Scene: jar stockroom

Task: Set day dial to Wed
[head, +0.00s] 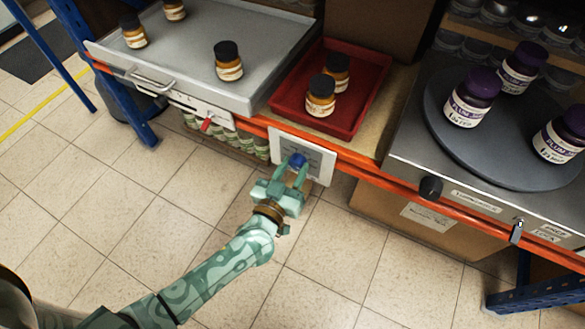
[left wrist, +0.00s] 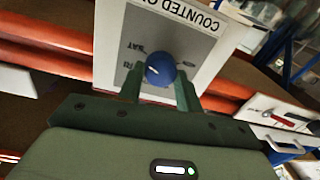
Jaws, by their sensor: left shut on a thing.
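The day dial is a blue knob (head: 297,159) on a pale panel (head: 319,165) fixed to the front of the shelf. My left gripper (head: 295,168) reaches up to it, with its two green fingers shut on the knob. In the left wrist view the blue knob (left wrist: 160,68) sits between the fingertips. The panel (left wrist: 207,52) appears upside down there, with "COUNTED O..." and day words that look like SAT and FRI. The dial's pointer is hidden or too small, so its setting cannot be told. My right gripper is in neither view.
A red tray (head: 378,75) with two brown jars stands above the panel. A grey tray (head: 270,45) with several jars is at left. A turntable (head: 437,100) with purple-lidded jars and a black knob (head: 431,188) is at right. Open tiled floor lies in front.

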